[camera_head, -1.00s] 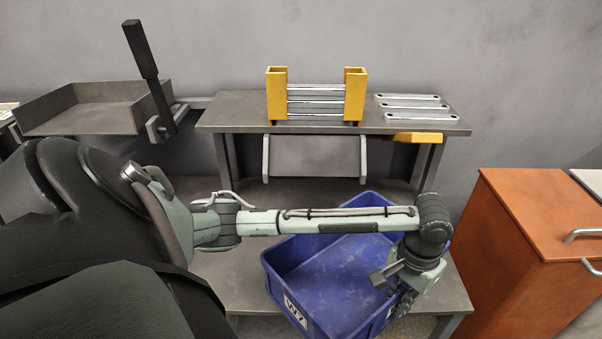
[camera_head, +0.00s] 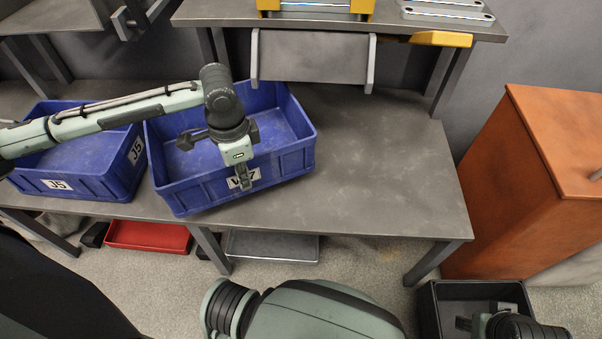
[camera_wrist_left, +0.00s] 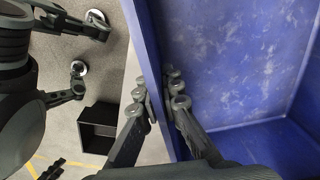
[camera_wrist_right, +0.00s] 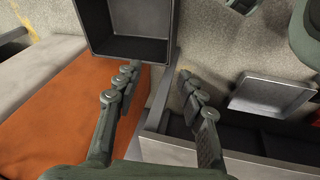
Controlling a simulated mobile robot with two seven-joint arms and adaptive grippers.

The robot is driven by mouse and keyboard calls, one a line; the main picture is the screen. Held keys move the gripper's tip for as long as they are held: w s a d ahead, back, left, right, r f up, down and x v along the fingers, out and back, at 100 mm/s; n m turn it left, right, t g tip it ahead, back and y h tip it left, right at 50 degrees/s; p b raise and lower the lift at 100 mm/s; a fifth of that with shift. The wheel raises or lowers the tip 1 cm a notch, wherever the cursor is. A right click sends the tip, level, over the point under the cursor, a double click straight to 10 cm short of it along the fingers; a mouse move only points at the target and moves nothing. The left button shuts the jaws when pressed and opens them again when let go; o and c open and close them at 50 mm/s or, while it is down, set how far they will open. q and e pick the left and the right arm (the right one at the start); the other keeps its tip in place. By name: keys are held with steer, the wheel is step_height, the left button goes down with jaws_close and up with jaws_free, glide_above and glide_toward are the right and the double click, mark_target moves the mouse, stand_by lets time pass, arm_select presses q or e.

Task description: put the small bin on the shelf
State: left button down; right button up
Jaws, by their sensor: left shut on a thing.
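A blue bin labelled W-7 (camera_head: 285,165) stands on the grey lower shelf (camera_head: 400,165) of the bench, at its front edge. My left gripper (camera_head: 241,178) is shut on the front wall of this bin. In the left wrist view the fingers (camera_wrist_left: 162,95) sit on both sides of the wall (camera_wrist_left: 148,50), and the bin interior looks empty. A second blue bin labelled J5 (camera_head: 85,185) stands close on its left, partly behind my left arm. My right gripper (camera_wrist_right: 160,75) is open and empty, above the floor near a black bin (camera_wrist_right: 125,52).
The black bin (camera_head: 430,310) stands on the floor at lower right. An orange cabinet (camera_head: 550,180) is at the right. A red tray (camera_head: 148,237) and a grey tray (camera_head: 272,246) lie beneath the shelf. The shelf right of the W-7 bin is clear. A panel (camera_head: 312,57) hangs above.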

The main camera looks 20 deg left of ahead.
mark_target(221, 185)
arm_select(q)
steer(key=s+a+m, duration=0.2)
steer(key=m, duration=0.1)
steer(key=s+a+m+b, duration=0.1)
steer(key=a, duration=0.1)
steer(key=shift+f+m, duration=0.35)
steer(key=shift+m, duration=0.05)
steer(key=shift+s+d+m, duration=0.1)
steer(key=shift+d+m, duration=0.05)
steer(key=shift+m, duration=0.15)
steer(key=shift+w+d+f+b, duration=0.25)
steer(key=shift+w+d+f, duration=0.45)
steer(key=shift+d, duration=2.1)
steer(key=shift+w+d+f+b, duration=0.2)
steer(key=shift+w+d+f, duration=0.5)
steer(key=shift+d, duration=2.1)
steer(key=shift+w+d+f+b, duration=0.3)
steer(key=shift+w+d, duration=0.75)
steer(key=shift+d, duration=1.75)
arm_select(e)
step_height(221, 185, up, 6)
steer(key=w+a+t, duration=0.1)
steer(key=a+t, duration=0.1)
steer(key=shift+w+r, duration=0.15)
steer(key=shift+w, duration=0.1)
steer(key=shift+s, duration=0.1)
